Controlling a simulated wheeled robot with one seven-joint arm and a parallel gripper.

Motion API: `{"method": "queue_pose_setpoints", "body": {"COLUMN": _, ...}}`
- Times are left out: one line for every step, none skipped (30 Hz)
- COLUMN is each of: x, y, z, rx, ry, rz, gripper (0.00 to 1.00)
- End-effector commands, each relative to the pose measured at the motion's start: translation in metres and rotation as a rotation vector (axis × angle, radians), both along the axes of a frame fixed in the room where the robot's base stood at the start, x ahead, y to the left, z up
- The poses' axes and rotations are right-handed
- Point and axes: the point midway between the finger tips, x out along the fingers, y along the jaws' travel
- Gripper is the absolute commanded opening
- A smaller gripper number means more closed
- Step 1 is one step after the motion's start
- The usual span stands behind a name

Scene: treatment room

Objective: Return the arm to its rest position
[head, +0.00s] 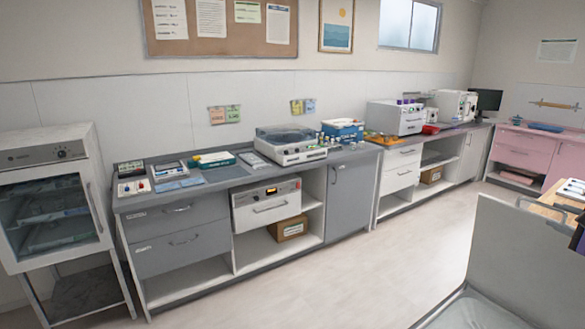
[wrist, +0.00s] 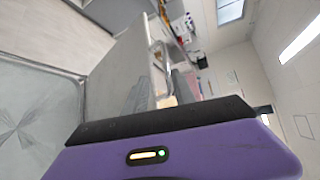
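My gripper (wrist: 167,88) shows in the wrist view, with its purple body and dark edge across the bottom. Two dark grey fingers stand up from the dark edge with a gap between them. A pale tan patch shows in the gap, and I cannot tell it as a held thing; it looks like background. No object is clearly between the fingers. The view is strongly tilted, with the room's wall and ceiling on the right.
A grey panel (head: 520,255) stands at the right front, near a wooden top (head: 545,196) with small items. The long counter (head: 225,174) with devices runs along the wall; a glass-door cabinet (head: 55,215) stands left. The floor (head: 330,275) between is clear.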

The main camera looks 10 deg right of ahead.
Motion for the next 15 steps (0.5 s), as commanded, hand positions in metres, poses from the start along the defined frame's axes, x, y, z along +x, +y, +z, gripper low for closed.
{"method": "queue_pose_setpoints", "body": {"x": 0.000, "y": 0.009, "z": -0.021, "rx": -0.016, "ry": 0.026, "rz": 0.001, "gripper": 0.32}}
{"method": "queue_pose_setpoints", "body": {"x": -0.001, "y": 0.014, "z": -0.033, "rx": -0.033, "ry": 0.043, "rz": 0.001, "gripper": 0.32}}
{"method": "queue_pose_setpoints", "body": {"x": -0.002, "y": 0.023, "z": -0.050, "rx": -0.059, "ry": 0.068, "rz": 0.001, "gripper": 0.32}}
{"method": "queue_pose_setpoints", "body": {"x": -0.003, "y": 0.031, "z": -0.065, "rx": -0.083, "ry": 0.089, "rz": 0.003, "gripper": 0.32}}
{"method": "queue_pose_setpoints", "body": {"x": -0.005, "y": 0.039, "z": -0.079, "rx": -0.109, "ry": 0.110, "rz": 0.005, "gripper": 0.32}}
{"method": "queue_pose_setpoints", "body": {"x": -0.007, "y": 0.051, "z": -0.098, "rx": -0.145, "ry": 0.140, "rz": 0.008, "gripper": 0.32}}
{"method": "queue_pose_setpoints", "body": {"x": -0.010, "y": 0.060, "z": -0.112, "rx": -0.172, "ry": 0.162, "rz": 0.012, "gripper": 0.32}}
{"method": "queue_pose_setpoints", "body": {"x": -0.013, "y": 0.069, "z": -0.125, "rx": -0.200, "ry": 0.182, "rz": 0.017, "gripper": 0.32}}
{"method": "queue_pose_setpoints", "body": {"x": -0.017, "y": 0.082, "z": -0.141, "rx": -0.239, "ry": 0.210, "rz": 0.025, "gripper": 0.32}}
{"method": "queue_pose_setpoints", "body": {"x": -0.021, "y": 0.091, "z": -0.153, "rx": -0.268, "ry": 0.229, "rz": 0.031, "gripper": 0.32}}
{"method": "queue_pose_setpoints", "body": {"x": -0.025, "y": 0.101, "z": -0.165, "rx": -0.296, "ry": 0.249, "rz": 0.039, "gripper": 0.32}}
{"method": "queue_pose_setpoints", "body": {"x": -0.030, "y": 0.115, "z": -0.180, "rx": -0.336, "ry": 0.275, "rz": 0.051, "gripper": 0.32}}
{"method": "queue_pose_setpoints", "body": {"x": -0.035, "y": 0.125, "z": -0.190, "rx": -0.366, "ry": 0.293, "rz": 0.058, "gripper": 0.32}}
{"method": "queue_pose_setpoints", "body": {"x": -0.039, "y": 0.136, "z": -0.200, "rx": -0.396, "ry": 0.312, "rz": 0.069, "gripper": 0.32}}
{"method": "queue_pose_setpoints", "body": {"x": -0.046, "y": 0.150, "z": -0.213, "rx": -0.436, "ry": 0.335, "rz": 0.084, "gripper": 0.32}}
